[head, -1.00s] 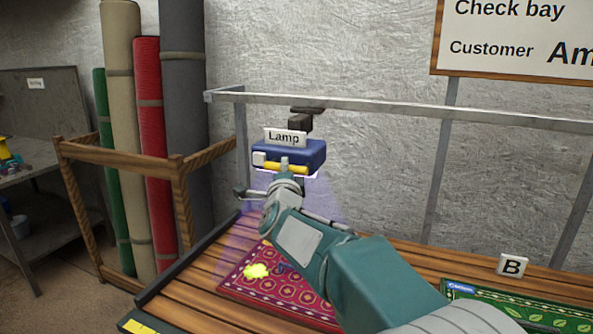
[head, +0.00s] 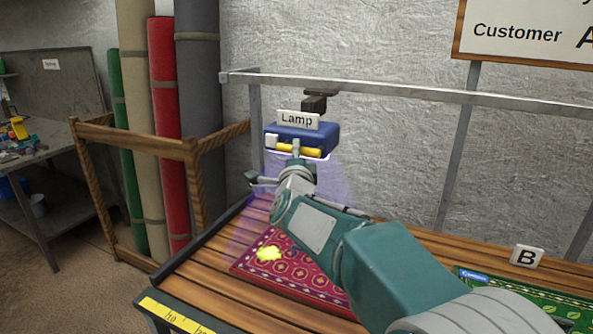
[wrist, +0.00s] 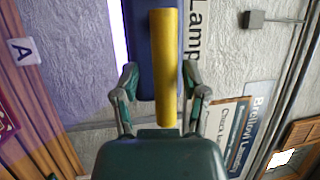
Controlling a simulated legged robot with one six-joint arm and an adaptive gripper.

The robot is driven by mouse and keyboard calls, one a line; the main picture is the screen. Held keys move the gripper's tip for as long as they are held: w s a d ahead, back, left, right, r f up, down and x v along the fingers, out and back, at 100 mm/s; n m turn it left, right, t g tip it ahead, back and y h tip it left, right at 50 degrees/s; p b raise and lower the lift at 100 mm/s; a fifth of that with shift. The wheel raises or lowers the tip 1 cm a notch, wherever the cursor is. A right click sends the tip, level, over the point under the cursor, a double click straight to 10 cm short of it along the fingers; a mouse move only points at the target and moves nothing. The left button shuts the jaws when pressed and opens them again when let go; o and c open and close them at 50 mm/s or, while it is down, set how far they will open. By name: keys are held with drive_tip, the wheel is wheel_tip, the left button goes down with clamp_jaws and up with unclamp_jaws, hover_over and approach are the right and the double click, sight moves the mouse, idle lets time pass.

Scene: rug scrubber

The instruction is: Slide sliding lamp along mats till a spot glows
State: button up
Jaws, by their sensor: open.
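The blue lamp (head: 320,137), labelled "Lamp", hangs from a metal rail (head: 400,92) near its left end. A yellow bar handle (head: 308,151) runs along its front. Violet light falls from it onto a red patterned mat (head: 300,272), where a bright yellow spot (head: 268,254) glows. My gripper (wrist: 160,72) is open, with its fingers on either side of the yellow handle (wrist: 167,50) in the wrist view. Gaps show between fingers and handle. My arm hides part of the red mat. A green leaf-patterned mat (head: 535,298) lies at the right, by a "B" marker (head: 527,256).
The mats lie on a slatted wooden table (head: 215,270) with a yellow ruler strip (head: 175,316) at its front left. Rolled rugs (head: 162,130) stand in a wooden rack (head: 135,140) at left. A customer sign (head: 520,35) is at upper right.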

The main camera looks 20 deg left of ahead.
drive_tip(key=v, duration=1)
drive_tip(key=shift+s+d+f, duration=0.25)
drive_tip(key=shift+s, duration=0.05)
drive_tip(key=s+d+f+n+g+h, duration=0.1)
drive_tip(key=s+d+f+n+g, duration=0.2)
drive_tip(key=d, duration=0.8)
drive_tip(key=s+d+n+g+h, duration=0.1)
drive_tip(key=s+d+n+g, duration=0.15)
drive_tip(key=d+n, duration=0.55)
drive_tip(key=s+d+f+g+h, duration=0.1)
drive_tip(key=s+d+f+g, duration=0.1)
drive_tip(key=s+d, duration=0.4)
drive_tip(key=s+d+f+n+g+h, duration=0.1)
drive_tip(key=s+d+f+g+h, duration=0.1)
drive_tip(key=s+d+f, duration=0.3)
drive_tip(key=s+d+f+n+g+h, duration=0.1)
drive_tip(key=s+d+f+g+h, duration=0.1)
drive_tip(key=s+d, duration=0.6)
drive_tip(key=shift+d+f+g, duration=0.3)
drive_tip(key=shift+f+g, duration=0.35)
drive_tip(key=shift+f, duration=0.25)
